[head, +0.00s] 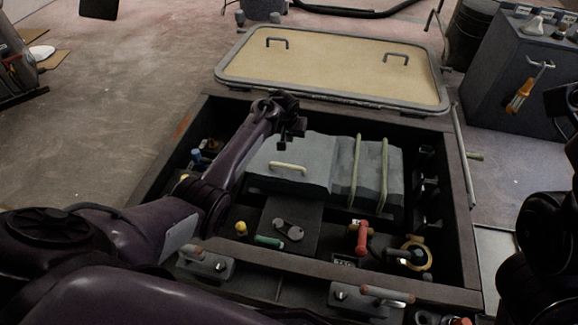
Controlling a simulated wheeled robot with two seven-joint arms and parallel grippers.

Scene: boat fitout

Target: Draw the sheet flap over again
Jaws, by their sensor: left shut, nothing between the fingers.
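The grey sheet flap (312,152) lies over a bulky block inside the dark open hatch well, with a pale handle (288,168) on its near left part. Two pale straps (355,170) cross the covered block to the right of the flap. My left gripper (295,130) is shut and empty, in front of the flap's far left edge in the head view. I cannot tell whether it touches the sheet. My left forearm hides part of the flap's left side. My right arm (540,235) stands at the right edge, and its gripper end is dark and cut off.
The raised hatch lid (330,70) with two handles lies behind the well. A red-handled valve (361,236), a brass ring fitting (415,256) and a green-handled part (268,241) sit in the near well. A grey cabinet (515,75) stands right.

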